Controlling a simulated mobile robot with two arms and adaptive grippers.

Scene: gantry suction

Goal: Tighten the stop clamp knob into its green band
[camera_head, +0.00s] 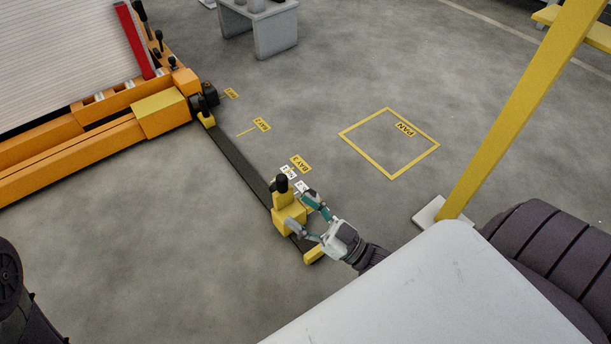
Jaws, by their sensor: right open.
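The stop clamp (288,216) is a yellow block on a dark floor rail (237,158), near the rail's closer end. A black knob (282,183) stands on top of the clamp. The green band cannot be made out on it at this size. My right gripper (302,209) is open at the right side of the clamp, its fingers near the yellow block and below the knob. I cannot tell whether they touch it. My left gripper is out of view; only a dark part of me shows at the lower left.
A yellow end piece (315,255) closes the rail's near end. Labels including BAY 3 (301,164) lie beside the rail. An empty yellow PAN square (389,143) is marked on the floor. A yellow post (520,110) stands at right, and an orange machine (90,135) at left.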

